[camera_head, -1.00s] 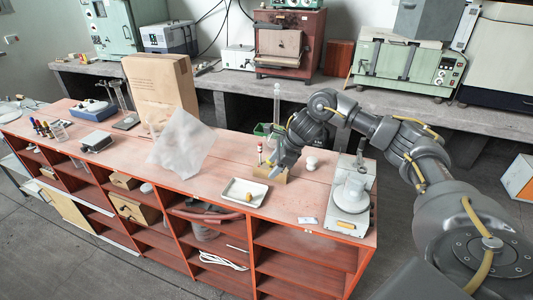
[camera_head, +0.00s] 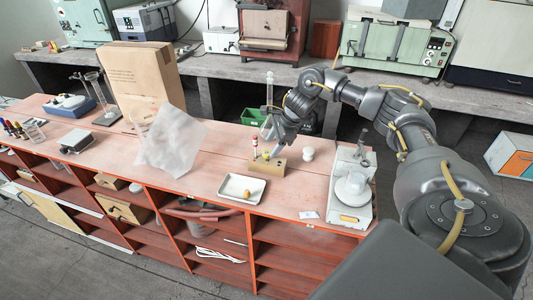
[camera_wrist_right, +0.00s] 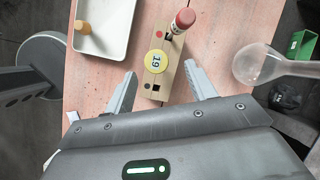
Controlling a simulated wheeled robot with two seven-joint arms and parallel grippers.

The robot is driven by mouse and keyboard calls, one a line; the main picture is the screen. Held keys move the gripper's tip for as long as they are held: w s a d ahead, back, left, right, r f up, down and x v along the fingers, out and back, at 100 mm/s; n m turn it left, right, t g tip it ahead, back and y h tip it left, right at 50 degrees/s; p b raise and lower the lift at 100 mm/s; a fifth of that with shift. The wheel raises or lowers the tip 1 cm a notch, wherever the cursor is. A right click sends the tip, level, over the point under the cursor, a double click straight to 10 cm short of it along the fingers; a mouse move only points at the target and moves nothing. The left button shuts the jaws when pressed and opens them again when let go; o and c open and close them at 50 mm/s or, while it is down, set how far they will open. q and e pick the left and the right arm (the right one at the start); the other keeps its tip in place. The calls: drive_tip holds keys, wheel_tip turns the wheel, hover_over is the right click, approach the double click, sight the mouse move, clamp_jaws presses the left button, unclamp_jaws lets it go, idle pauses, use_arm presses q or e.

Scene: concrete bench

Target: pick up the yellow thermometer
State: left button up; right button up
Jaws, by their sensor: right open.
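The yellow thermometer (camera_wrist_right: 155,61) shows in the right wrist view as a round yellow cap marked 19, seen from above. It stands in a wooden block (camera_wrist_right: 147,88); in the head view its yellow top (camera_head: 266,155) shows just below my right gripper (camera_head: 268,139). A red-capped, pinkish stick (camera_wrist_right: 183,20) stands in the same block, farther from the wrist camera. My right gripper (camera_wrist_right: 160,72) is open, its fingers on either side of the block in the wrist view, with nothing held between them. My left gripper is not in view.
A white tray (camera_head: 226,190) with a small orange-yellow piece lies left of the block. A clear glass flask (camera_wrist_right: 251,66) stands close on the right in the wrist view. A scale (camera_head: 349,212) is at the bench's right end. A crumpled translucent sheet (camera_head: 170,142) lies left.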

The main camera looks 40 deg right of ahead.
drive_tip(key=f+p, duration=0.1)
drive_tip(key=a+f+p, duration=0.1)
drive_tip(key=shift+w+p, duration=0.2)
drive_tip(key=shift+p, duration=0.1)
drive_tip(key=x, duration=0.3)
drive_tip(key=shift+d, duration=0.15)
drive_tip(key=shift+c, duration=0.8)
drive_tip(key=c, duration=0.9)
wheel_tip(320, 180, up, 16)
drive_tip(key=p, duration=1)
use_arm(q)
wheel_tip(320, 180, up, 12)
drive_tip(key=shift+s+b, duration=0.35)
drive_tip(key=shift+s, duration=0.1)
use_arm(e)
wheel_tip(320, 180, up, 8)
hover_over(268, 152)
drive_tip(key=shift+w, duration=0.15)
